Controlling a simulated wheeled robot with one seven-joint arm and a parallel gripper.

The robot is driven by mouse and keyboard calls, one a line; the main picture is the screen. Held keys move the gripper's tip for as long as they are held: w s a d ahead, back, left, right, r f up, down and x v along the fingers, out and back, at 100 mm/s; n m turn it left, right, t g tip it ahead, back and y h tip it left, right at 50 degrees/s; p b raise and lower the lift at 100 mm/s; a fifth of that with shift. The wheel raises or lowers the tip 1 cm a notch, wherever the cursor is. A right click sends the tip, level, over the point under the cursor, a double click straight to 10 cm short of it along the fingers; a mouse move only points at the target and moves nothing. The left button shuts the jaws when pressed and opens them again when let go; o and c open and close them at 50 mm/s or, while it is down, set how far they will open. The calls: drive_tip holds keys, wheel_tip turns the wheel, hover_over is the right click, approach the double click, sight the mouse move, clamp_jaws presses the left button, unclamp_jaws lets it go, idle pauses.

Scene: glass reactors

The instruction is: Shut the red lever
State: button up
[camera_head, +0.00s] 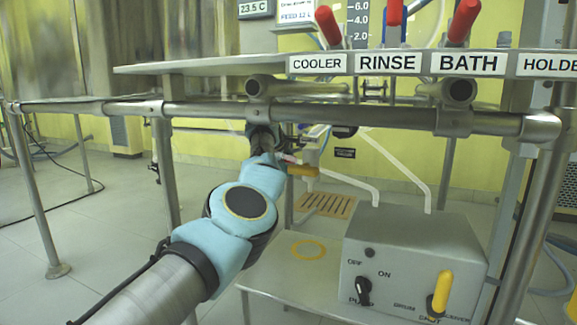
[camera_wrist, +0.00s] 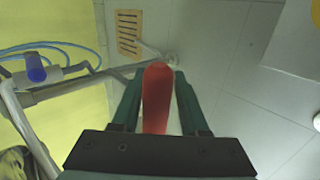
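A red lever handle (camera_wrist: 157,95) lies lengthwise between the two dark green fingers of my gripper (camera_wrist: 158,78) in the wrist view. Its rounded end is level with the fingertips. The fingers are close along both its sides; I cannot tell whether they press on it. In the head view my gripper (camera_head: 265,140) is under the steel rail, small and partly hidden, and the handle between its fingers cannot be made out. Three other red handles stand above the labels COOLER (camera_head: 328,25), RINSE (camera_head: 394,12) and BATH (camera_head: 463,20).
A steel rail (camera_head: 200,108) crosses just above my gripper. A grey control box (camera_head: 400,265) with a black knob and a yellow lever stands on a low shelf (camera_head: 265,270). A blue-ended handle (camera_wrist: 35,68) is at left.

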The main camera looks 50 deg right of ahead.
drive_tip(key=shift+o, duration=1.1)
drive_tip(key=shift+r, duration=0.15)
drive_tip(key=b+v, duration=0.6)
drive_tip(key=v, duration=0.1)
drive_tip(key=shift+a+r, duration=0.2)
